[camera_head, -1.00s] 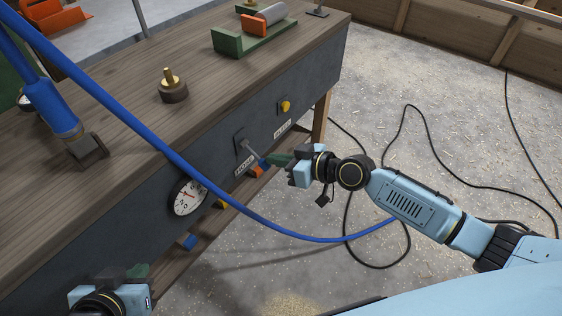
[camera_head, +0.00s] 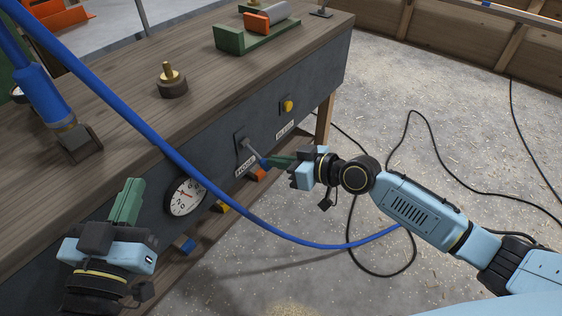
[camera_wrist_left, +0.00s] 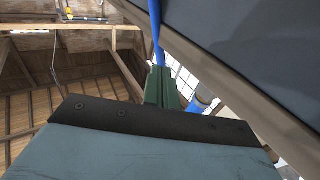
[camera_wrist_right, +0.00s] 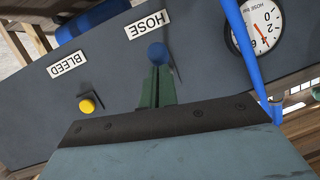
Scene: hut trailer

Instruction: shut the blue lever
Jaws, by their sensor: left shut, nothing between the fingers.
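The blue lever (camera_head: 252,151) is a grey rod with a blue knob on the dark front panel of the bench, beside the HOSE label. It points down and outward to the right in the head view. Its blue knob (camera_wrist_right: 157,52) shows just beyond my right fingertips in the right wrist view. My right gripper (camera_head: 274,162) has its green fingers together, right at the knob; I cannot tell if they touch it. My left gripper (camera_head: 130,190) is shut and empty in front of the panel's left part, fingers pointing up in the head view.
A thick blue hose (camera_head: 215,188) crosses in front of the panel between my grippers. A round gauge (camera_head: 184,196) and a yellow BLEED knob (camera_head: 287,106) flank the lever. Coloured items lie on the low shelf (camera_head: 170,262). Black cable (camera_head: 408,150) lies on the open floor.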

